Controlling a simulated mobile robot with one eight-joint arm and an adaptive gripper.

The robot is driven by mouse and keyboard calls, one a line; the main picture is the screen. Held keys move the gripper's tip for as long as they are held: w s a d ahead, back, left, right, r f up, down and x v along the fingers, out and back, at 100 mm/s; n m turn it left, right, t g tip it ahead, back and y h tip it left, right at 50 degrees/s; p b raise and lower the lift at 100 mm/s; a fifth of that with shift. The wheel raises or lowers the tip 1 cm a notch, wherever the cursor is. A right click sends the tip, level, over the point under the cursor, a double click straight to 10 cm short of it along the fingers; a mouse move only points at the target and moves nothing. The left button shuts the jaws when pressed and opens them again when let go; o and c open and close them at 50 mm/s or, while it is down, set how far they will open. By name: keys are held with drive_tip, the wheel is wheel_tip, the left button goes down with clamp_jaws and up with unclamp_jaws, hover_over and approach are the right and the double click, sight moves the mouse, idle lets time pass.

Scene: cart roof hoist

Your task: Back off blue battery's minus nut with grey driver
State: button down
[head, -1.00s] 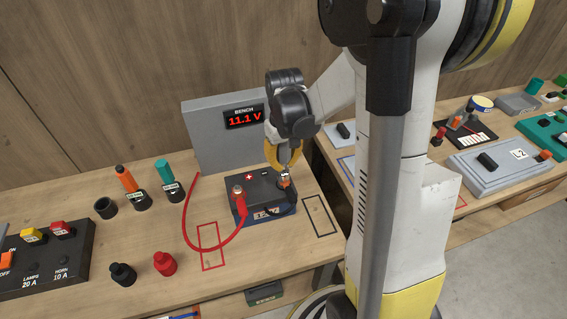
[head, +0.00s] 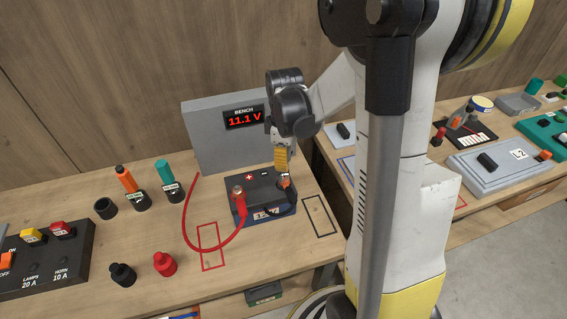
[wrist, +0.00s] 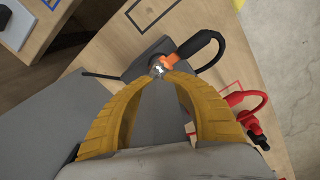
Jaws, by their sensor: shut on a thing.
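The blue battery (head: 262,188) stands on the bench in front of the grey voltage panel. Its minus post, at the right of its top, carries a black cable (wrist: 205,45) with an orange end (wrist: 168,61). A small bright metal nut (wrist: 157,69) shows there in the wrist view.
The panel (head: 205,135) reads 11.1 V. A red cable (head: 214,249) runs from the plus side. Orange (head: 126,179) and teal (head: 165,173) drivers stand in holders left, near an empty black holder (head: 105,208). Black (head: 122,274) and red (head: 164,264) caps stand in front.

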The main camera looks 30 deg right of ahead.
drive_tip(key=shift+r, duration=0.1)
drive_tip(key=shift+r+p, duration=1.05)
drive_tip(key=shift+r, duration=0.35)
drive_tip(key=m, duration=2.5)
